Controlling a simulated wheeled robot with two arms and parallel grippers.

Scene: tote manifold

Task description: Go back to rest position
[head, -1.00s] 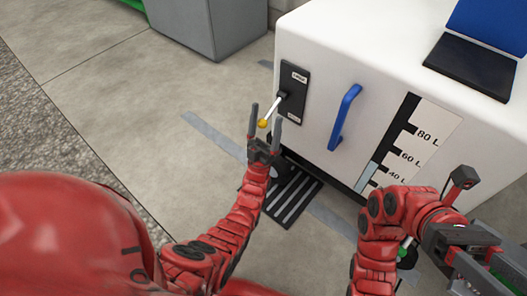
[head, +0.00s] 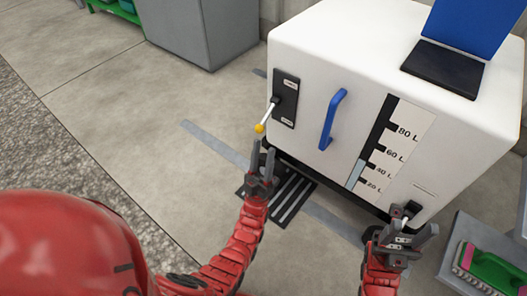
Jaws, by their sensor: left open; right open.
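My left gripper (head: 262,154) is open and empty, its fingers pointing up in the picture. Its tips are just below the yellow knob (head: 259,128) of a lever on the white cabinet (head: 340,52) and do not hold it. The lever slants down and left from a black panel (head: 286,97). My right gripper (head: 402,238) is open at the lower right, in front of the cabinet's lower right part.
A blue handle (head: 328,120) and a litre scale (head: 398,135) are on the cabinet front. A blue and black laptop-like device (head: 445,68) sits on top. A grey bench (head: 465,225) with a green brush (head: 495,270) stands at right. Floor at left is clear.

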